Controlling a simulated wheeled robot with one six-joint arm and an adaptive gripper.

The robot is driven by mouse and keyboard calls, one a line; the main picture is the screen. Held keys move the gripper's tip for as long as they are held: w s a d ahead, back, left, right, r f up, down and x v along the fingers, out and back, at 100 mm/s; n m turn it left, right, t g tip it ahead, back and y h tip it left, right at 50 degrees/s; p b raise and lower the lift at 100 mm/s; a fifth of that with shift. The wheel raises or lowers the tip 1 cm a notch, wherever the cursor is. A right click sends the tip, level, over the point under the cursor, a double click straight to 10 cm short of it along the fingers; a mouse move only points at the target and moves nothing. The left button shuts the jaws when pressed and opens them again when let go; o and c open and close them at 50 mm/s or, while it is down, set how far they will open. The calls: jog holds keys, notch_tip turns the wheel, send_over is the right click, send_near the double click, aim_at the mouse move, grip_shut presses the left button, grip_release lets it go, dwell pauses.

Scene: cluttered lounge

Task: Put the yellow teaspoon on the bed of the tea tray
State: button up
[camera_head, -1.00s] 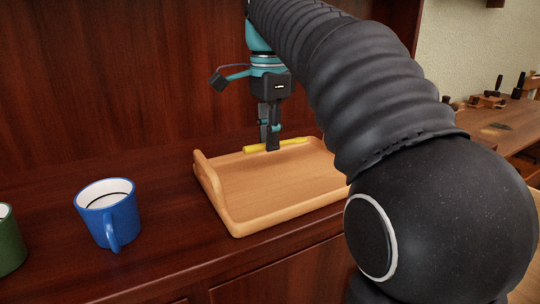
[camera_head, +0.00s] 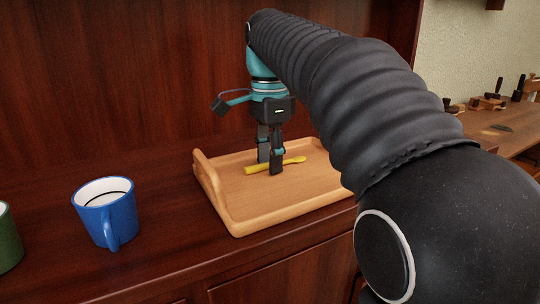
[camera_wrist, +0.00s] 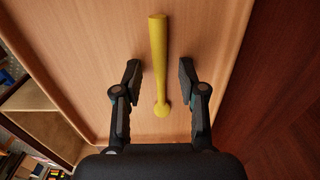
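The yellow teaspoon (camera_head: 291,162) lies across the bed of the wooden tea tray (camera_head: 250,206), toward its back half. My gripper (camera_head: 270,167) is over the tray with its fingers pointing down on either side of the spoon. In the wrist view the gripper (camera_wrist: 160,68) is open, with a clear gap between each finger and the spoon (camera_wrist: 158,50). The spoon appears to rest on the tray bed (camera_wrist: 90,40), touched by neither finger. In the head view the fingers hide part of the spoon's middle.
A blue mug (camera_head: 107,212) stands left of the tray on the dark wood cabinet top (camera_head: 165,215). A green mug (camera_head: 8,238) is at the far left edge. A wooden panel (camera_head: 120,80) rises behind. A side table (camera_head: 515,140) with small items stands at right.

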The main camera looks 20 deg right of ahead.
jog(key=shift+r, duration=0.15)
notch_tip(320, 180, up, 7)
jog(key=shift+p, duration=0.6)
jog(key=shift+r, duration=0.3)
